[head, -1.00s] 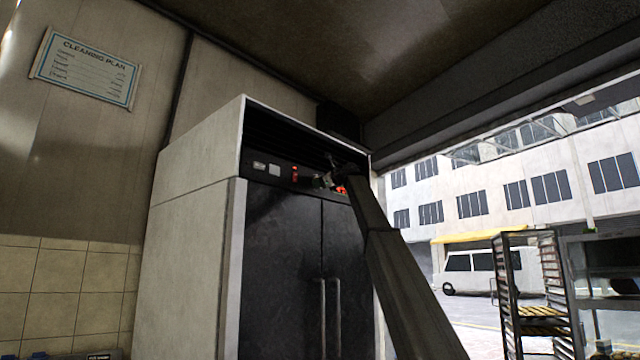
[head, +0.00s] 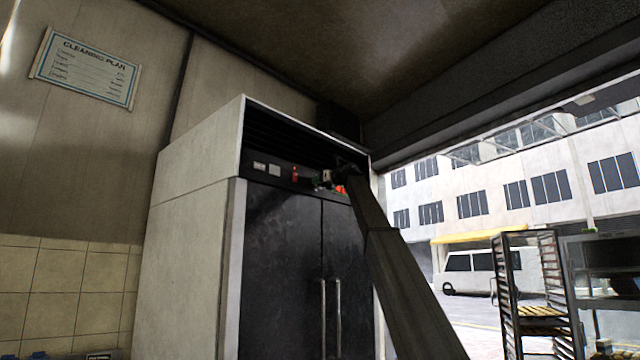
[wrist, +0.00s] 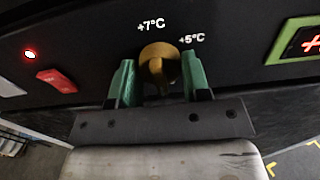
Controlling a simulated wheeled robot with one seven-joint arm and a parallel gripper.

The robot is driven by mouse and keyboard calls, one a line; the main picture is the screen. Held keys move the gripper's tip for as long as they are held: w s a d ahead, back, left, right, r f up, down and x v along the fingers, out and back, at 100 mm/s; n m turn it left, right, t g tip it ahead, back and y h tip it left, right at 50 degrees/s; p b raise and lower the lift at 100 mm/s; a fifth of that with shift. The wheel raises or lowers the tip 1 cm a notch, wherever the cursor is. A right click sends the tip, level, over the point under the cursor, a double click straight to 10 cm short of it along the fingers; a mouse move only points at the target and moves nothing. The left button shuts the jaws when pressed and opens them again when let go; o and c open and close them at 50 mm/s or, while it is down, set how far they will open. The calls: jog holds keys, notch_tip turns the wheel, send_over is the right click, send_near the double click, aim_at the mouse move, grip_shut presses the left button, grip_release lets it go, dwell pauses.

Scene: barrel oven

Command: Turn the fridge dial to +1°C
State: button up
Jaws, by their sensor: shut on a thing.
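The fridge (head: 285,260) is a tall cabinet with a pale side and dark double doors, with a black control strip above the doors. The dial (wrist: 158,62) is a round yellow-brown knob on that strip in the wrist view. The labels "+7°C" and "+5°C" show above it and to its upper right. No "+1°C" label is visible, and the dial's pointer is hard to make out. My gripper (wrist: 158,84) has green fingers, one on each side of the dial, and is shut on it. In the head view my gripper is small at the control strip, and my arm hides part of the fridge.
A red switch (wrist: 57,80) and a lit red lamp (wrist: 30,54) sit left of the dial. A green-framed display (wrist: 298,42) is at the right. Two vertical door handles (head: 330,315) are below the strip. A tray rack (head: 530,290) stands at the right.

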jog(key=shift+f, duration=0.1)
jog(key=o, duration=0.9)
jog(key=shift+s+d, duration=0.1)
jog(key=v, duration=1)
jog(key=shift+s+d, duration=0.2)
jog(key=shift+d, duration=0.05)
